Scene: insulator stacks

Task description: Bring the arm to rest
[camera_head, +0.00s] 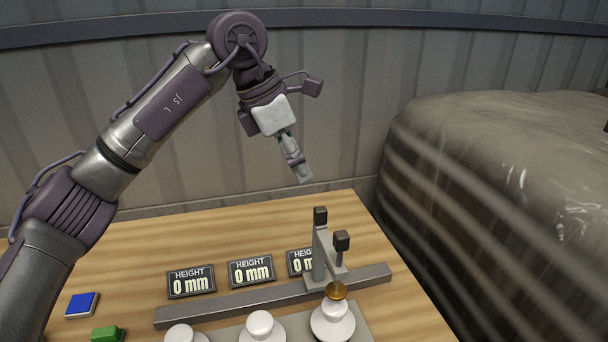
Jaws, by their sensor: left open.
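My left arm (160,110) comes in from the left, rises, then bends down at the wrist. My left gripper (302,174) hangs in the air over the back edge of the wooden table (210,232), above the grey stand. It is seen edge-on, so its fingers overlap. It is open, and nothing shows between its fingers. My right gripper is not in view.
A grey upright stand (320,250) rises from a metal bar (270,303). Three white insulators (262,326) stand in front, the right one with a brass top (336,291). Height displays (191,282) read 0 mm. Blue (82,304) and green (107,334) buttons lie left. A wrapped stack (490,170) stands right.

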